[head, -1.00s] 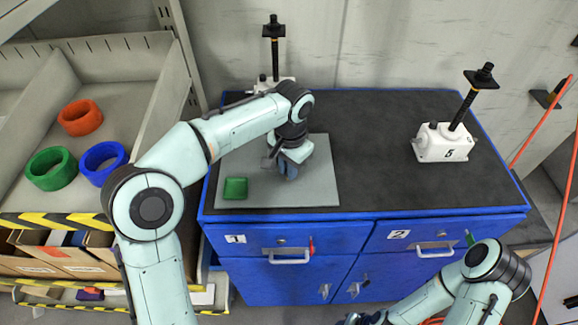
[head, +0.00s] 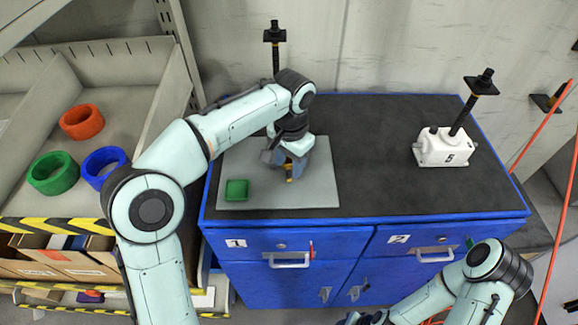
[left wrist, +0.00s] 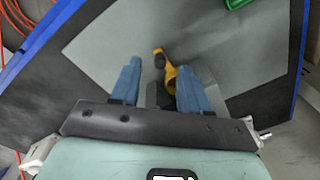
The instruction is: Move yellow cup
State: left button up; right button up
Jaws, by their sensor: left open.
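My left gripper (head: 290,172) points down over the grey mat (head: 319,180) on the cabinet top. A small piece of the yellow cup (head: 289,180) shows at its fingertips; the rest is hidden by the gripper. In the left wrist view the yellow cup (left wrist: 171,75) appears between the two blue fingers of my left gripper (left wrist: 160,72), nearer the right finger. The fingers are apart; I cannot tell whether either touches the cup. My right arm is at the lower right of the head view, with its gripper mostly cut off by the bottom edge.
A green square block or dish (head: 237,190) lies on the mat, left of my left gripper. A white screw jack (head: 445,146) stands at the right of the dark cabinet top (head: 375,140). A shelf bin at left holds red (head: 82,121), green (head: 53,173) and blue (head: 104,165) rings.

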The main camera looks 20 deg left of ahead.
aim_at(291, 172)
pick_arm(q)
notch_tip(291, 172, up, 10)
jog(key=shift+d+p, duration=0.2)
jog(key=shift+p, duration=0.1)
jog(key=shift+r, duration=0.1)
dwell(0.4)
